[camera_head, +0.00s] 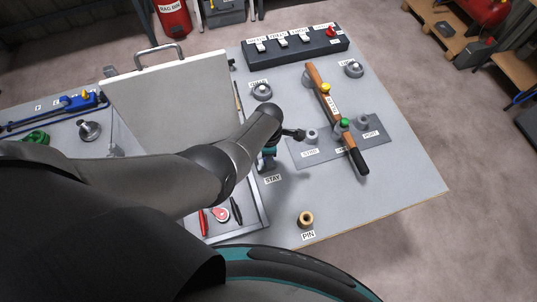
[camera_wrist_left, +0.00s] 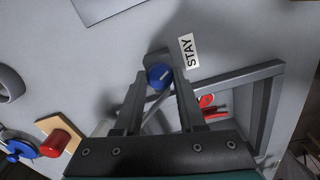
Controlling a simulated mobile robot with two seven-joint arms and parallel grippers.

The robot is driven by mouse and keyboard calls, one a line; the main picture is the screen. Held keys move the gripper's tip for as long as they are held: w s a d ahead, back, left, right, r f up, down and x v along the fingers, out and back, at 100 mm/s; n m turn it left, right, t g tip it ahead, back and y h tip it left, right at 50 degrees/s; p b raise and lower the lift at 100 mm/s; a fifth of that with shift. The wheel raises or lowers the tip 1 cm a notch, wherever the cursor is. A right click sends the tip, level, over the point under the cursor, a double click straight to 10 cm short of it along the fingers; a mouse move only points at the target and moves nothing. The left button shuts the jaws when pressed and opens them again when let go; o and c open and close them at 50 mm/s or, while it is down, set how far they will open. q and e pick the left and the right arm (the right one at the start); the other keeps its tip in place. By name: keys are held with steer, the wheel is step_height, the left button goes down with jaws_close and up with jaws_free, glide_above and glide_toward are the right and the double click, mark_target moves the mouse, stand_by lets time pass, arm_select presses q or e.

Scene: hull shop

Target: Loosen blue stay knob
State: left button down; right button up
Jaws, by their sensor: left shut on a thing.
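The blue stay knob (camera_wrist_left: 159,76) is a round blue cap with a pale line across its top. It sits beside the STAY label (camera_wrist_left: 187,51) in the left wrist view. My left gripper (camera_wrist_left: 160,82) points down at it and is shut on it, with one finger on each side. In the head view my left gripper (camera_head: 268,160) is at the right edge of the open case, just above the STAY label (camera_head: 272,179). My own arm hides the knob there. My right gripper is in neither view.
The open case has a raised pale lid (camera_head: 170,105) and a tray with red-handled tools (camera_head: 221,213). A wooden-handled tiller (camera_head: 336,115) lies to the right on a grey plate. A brass pin ring (camera_head: 306,218) stands near the front. A switch box (camera_head: 297,44) is at the back.

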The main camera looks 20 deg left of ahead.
arm_select(q)
steer(key=shift+a, duration=0.1)
steer(key=c, duration=0.5)
jaws_free()
steer(key=shift+r, duration=0.1)
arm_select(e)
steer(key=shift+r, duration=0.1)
